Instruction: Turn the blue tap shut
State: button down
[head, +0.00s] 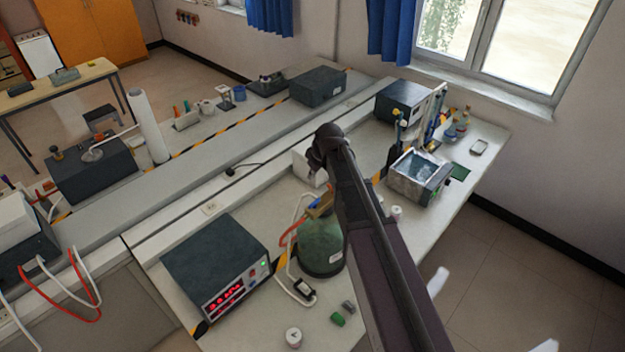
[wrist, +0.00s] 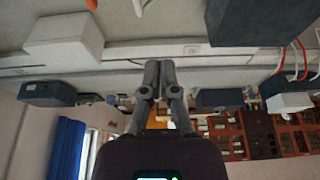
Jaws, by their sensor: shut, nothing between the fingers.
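My gripper (wrist: 159,70) is shut and empty in the wrist view, its two fingers together in front of the bench strip. In the head view my dark arm reaches up from the lower right over the bench, and the fingers are not clear there. A green bottle (head: 321,246) stands upright on the bench, partly behind my arm. Its top has orange-yellow fittings (head: 318,206) with hoses beside them, partly covered by the arm. I cannot clearly make out a blue tap in either view.
A dark power supply (head: 217,262) with red digits stands left of the bottle. A white jar (head: 293,337) and a green block (head: 338,319) lie in front. A water bath (head: 412,175) stands right of my arm. A white box (head: 306,165) is behind it.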

aim_at(314, 204)
jog(key=shift+b+x, duration=4.55)
jog(key=shift+x, duration=0.4)
jog(key=shift+s+d+r, duration=0.1)
jog(key=shift+s+d, duration=0.6)
jog(key=shift+s+d+r, duration=0.15)
jog(key=shift+s+d, duration=0.55)
jog(key=shift+a, duration=0.1)
jog(key=shift+d, duration=0.2)
